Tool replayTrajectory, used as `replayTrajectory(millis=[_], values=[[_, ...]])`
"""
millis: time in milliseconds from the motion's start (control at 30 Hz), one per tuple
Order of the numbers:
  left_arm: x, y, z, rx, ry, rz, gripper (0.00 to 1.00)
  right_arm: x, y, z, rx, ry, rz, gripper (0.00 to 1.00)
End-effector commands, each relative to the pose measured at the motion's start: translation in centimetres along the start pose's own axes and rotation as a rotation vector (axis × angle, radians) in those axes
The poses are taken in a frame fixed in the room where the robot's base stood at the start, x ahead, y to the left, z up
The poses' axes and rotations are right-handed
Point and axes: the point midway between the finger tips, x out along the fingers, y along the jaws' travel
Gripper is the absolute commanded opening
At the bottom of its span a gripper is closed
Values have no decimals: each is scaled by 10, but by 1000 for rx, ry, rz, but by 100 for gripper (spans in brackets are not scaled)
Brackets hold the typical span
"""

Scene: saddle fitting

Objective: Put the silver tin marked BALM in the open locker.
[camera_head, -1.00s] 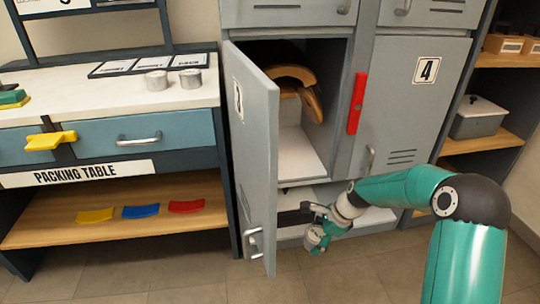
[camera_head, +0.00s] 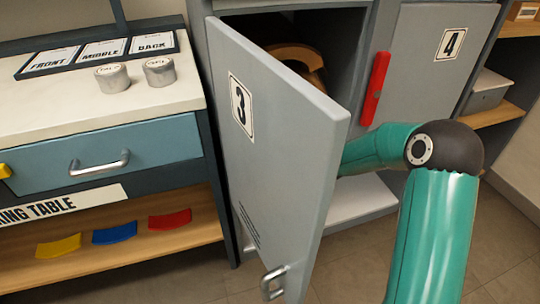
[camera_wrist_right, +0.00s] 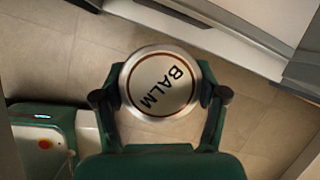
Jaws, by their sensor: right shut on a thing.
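The silver BALM tin (camera_wrist_right: 150,72) shows in the right wrist view with its white, brown-ringed lid facing the camera. My right gripper (camera_wrist_right: 160,97) is shut on the tin, one finger on each side, with floor behind it. In the head view the right forearm passes behind the open door, so the gripper and tin are hidden there. The open locker is the one whose grey door (camera_head: 275,150) is marked 3. A brown curved thing, apparently a saddle (camera_head: 298,60), is inside it, partly hidden by the door. My left gripper is not in view.
Two other silver tins (camera_head: 113,77) (camera_head: 159,71) stand on the packing table (camera_head: 40,115) beside FRONT, MIDDLE and BACK cards. Yellow, blue and red pads (camera_head: 115,233) lie on its lower shelf. Locker 4 (camera_head: 430,65) is closed. The swung-out door blocks much of the opening.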

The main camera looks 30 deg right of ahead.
Motion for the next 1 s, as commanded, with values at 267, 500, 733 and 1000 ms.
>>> replayTrajectory(millis=[267,500,733,1000], values=[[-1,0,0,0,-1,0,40,27,-14,60,-2,-3,0,23],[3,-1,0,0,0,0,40,46,-25,101,-3,-2,1,23],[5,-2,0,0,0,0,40,52,-29,117,-3,-1,2,23],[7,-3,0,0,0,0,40,61,-33,135,-3,-3,1,23]])
